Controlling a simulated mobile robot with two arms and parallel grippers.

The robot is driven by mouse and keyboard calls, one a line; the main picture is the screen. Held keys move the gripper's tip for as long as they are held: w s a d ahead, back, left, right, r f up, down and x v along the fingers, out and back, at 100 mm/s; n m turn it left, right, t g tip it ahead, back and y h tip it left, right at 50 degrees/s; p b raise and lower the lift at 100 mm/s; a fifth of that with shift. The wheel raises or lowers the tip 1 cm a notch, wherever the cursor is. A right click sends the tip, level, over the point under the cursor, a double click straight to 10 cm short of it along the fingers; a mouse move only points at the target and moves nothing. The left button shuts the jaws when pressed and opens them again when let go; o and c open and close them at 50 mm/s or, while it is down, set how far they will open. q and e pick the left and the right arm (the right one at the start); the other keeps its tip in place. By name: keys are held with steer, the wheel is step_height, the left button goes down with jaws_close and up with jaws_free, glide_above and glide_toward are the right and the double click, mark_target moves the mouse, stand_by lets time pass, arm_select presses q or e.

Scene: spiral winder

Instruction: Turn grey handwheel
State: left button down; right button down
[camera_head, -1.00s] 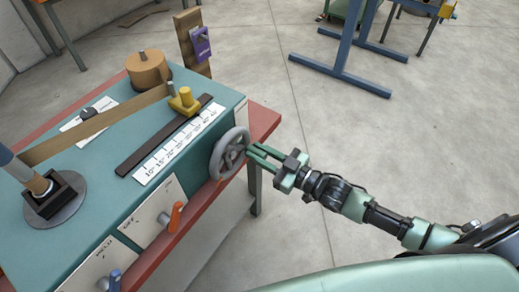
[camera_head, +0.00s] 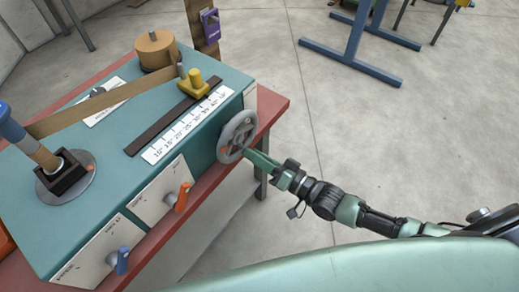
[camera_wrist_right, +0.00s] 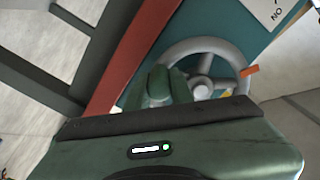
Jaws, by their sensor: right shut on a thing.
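The grey handwheel (camera_head: 237,137) is on the right end of the teal winder, with a round rim and spokes. My right gripper (camera_head: 252,155) reaches it from the right and is shut on the lower right part of its rim. In the right wrist view, the handwheel (camera_wrist_right: 205,46) shows beyond my right gripper's green fingers (camera_wrist_right: 166,84), which cover the left part of the rim. The exact contact is hidden by the fingers. My left gripper is not in view.
A yellow pointer (camera_head: 197,84) stands beside a white scale (camera_head: 186,126) on the winder top. Orange (camera_head: 182,198) and blue (camera_head: 122,260) levers are on the front. A red ledge (camera_head: 270,106) runs below the handwheel. Open floor (camera_head: 400,140) lies to the right.

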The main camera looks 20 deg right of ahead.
steer(key=shift+s+a+r+m, duration=0.2)
steer(key=shift+s+a+m, duration=0.4)
steer(key=shift+m, duration=0.95)
steer(key=shift+s+a+r+m, duration=0.15)
steer(key=shift+s+a+m, duration=0.45)
steer(key=shift+m, duration=1)
steer(key=shift+s+a+r+m, duration=0.2)
steer(key=shift+s+a+m, duration=0.2)
steer(key=shift+a+m, duration=0.8)
steer(key=shift+d+m, duration=0.35)
steer(key=shift+m, duration=0.1)
steer(key=c, duration=1.2)
jaws_free()
steer(key=shift+c, duration=0.2)
steer(key=shift+s+d, duration=0.1)
steer(key=b, duration=0.1)
glide_toward(233, 161)
steer(key=shift+s+d+f, duration=0.1)
steer(key=shift+s+d, duration=0.35)
steer(key=shift+d, duration=0.1)
